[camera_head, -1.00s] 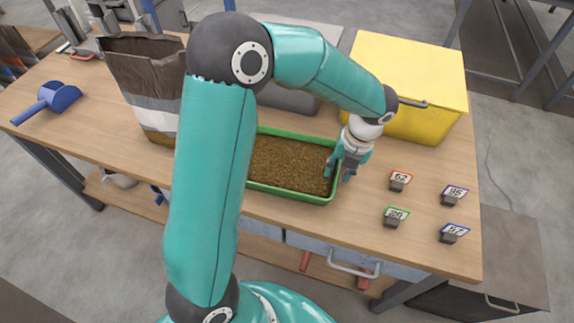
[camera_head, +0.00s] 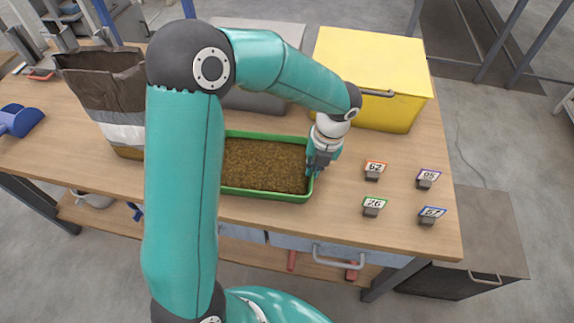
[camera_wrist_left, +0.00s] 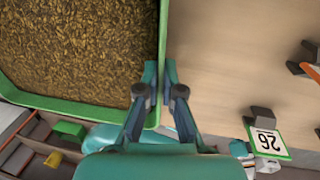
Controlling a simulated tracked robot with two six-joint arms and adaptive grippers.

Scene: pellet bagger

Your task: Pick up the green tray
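The green tray (camera_head: 262,193) is on the wooden workbench, full of brown pellets. Its far left part is hidden behind my left arm. My left gripper (camera_head: 314,172) is at the tray's right side wall, pointing down. In the left wrist view, its two fingertips (camera_wrist_left: 160,73) lie close together, one on each side of the tray's green rim (camera_wrist_left: 163,40), and look closed on it. The tray appears level and resting on the bench. My right gripper is in neither view.
A yellow box (camera_head: 370,75) stands behind the gripper, with a grey bin (camera_head: 255,100) beside it. A brown bag (camera_head: 105,90) stands left of the tray. Several number tags (camera_head: 374,206) stand to the right. A blue scoop (camera_head: 20,120) lies far left. Bare bench lies in front.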

